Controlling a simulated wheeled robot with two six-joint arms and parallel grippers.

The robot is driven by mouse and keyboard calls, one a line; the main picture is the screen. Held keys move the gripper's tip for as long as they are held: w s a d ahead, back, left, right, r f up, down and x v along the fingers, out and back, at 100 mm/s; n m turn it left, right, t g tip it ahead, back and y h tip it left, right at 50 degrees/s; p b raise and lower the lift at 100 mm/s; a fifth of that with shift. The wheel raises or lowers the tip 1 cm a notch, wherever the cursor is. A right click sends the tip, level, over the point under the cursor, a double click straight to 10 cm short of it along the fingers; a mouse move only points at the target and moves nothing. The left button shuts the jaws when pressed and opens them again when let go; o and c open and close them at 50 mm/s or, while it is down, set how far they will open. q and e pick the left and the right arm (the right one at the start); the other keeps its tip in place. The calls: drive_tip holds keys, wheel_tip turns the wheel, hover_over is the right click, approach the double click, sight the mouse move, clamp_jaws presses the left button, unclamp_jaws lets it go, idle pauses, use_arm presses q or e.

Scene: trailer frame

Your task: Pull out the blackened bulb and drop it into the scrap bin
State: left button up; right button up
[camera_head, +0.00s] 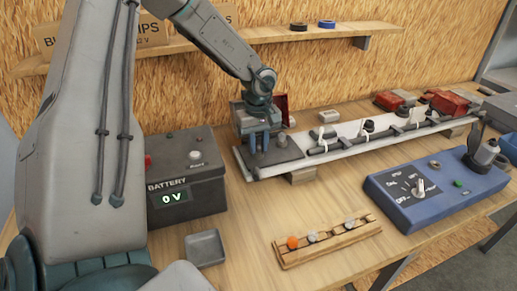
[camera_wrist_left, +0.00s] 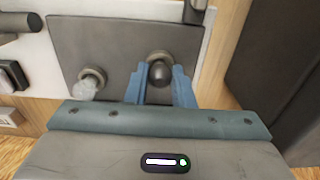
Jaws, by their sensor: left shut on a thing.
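My left gripper (camera_head: 258,154) is over the dark plate (camera_head: 285,151) at the left end of the trailer frame, fingers pointing down. In the left wrist view its two blue fingers (camera_wrist_left: 161,88) are shut on the blackened bulb (camera_wrist_left: 159,74), one on each side. The bulb is dark and round and lines up with a round socket (camera_wrist_left: 158,56) on the plate; I cannot tell whether it is clear of it. A clear bulb (camera_wrist_left: 88,87) sits in the other socket, left of it. A small square grey tray (camera_head: 205,248), perhaps the scrap bin, stands on the bench. My right gripper is not in view.
A dark battery box (camera_head: 186,180) reading 0 V stands left of the plate. A wooden rack (camera_head: 328,243) with an orange bulb and clear bulbs lies in front. A blue control box (camera_head: 435,193) stands at right. Bare bench (camera_head: 240,215) lies between tray and rack.

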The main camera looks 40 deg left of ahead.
use_arm(q)
drive_tip(key=shift+f+n+b, duration=0.1)
drive_tip(key=shift+n+b, duration=0.8)
drive_tip(key=shift+b, duration=0.25)
drive_tip(key=shift+n+b, duration=0.8)
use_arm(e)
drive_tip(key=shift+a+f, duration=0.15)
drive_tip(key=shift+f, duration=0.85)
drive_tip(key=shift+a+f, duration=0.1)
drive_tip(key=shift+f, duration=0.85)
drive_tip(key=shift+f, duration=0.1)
use_arm(q)
drive_tip(key=shift+n+b, duration=0.6)
drive_tip(key=shift+b, duration=0.05)
drive_tip(key=shift+n+b, duration=0.85)
drive_tip(key=shift+n, duration=0.45)
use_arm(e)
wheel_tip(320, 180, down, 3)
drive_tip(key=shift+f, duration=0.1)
